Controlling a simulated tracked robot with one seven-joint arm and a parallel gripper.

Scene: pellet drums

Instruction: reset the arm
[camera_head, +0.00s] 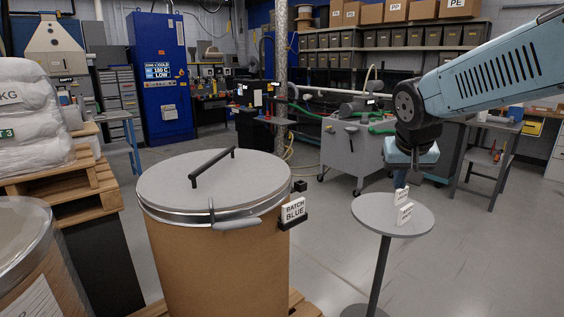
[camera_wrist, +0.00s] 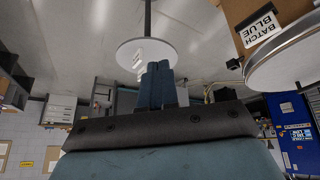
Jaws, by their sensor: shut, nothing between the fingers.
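My blue arm reaches in from the right in the head view. My gripper (camera_head: 401,180) points down above the small round grey table (camera_head: 372,214). In the wrist view my gripper (camera_wrist: 162,66) shows as two blue fingers shut together with nothing between them. Two small white cards (camera_head: 403,205) stand on the round table, close to the fingertips in the picture. I cannot tell whether the fingers touch a card. The drum (camera_head: 210,265) stands left of the table, with its grey lid (camera_head: 255,178) on and a "BATCH BLUE" card (camera_head: 294,210) at its side.
Sacks (camera_head: 30,120) on pallets and another drum (camera_head: 30,255) stand at the left. A grey wheeled machine (camera_head: 352,150) is behind the round table. A side table (camera_head: 490,125) stands at the right. The floor right of the round table is clear.

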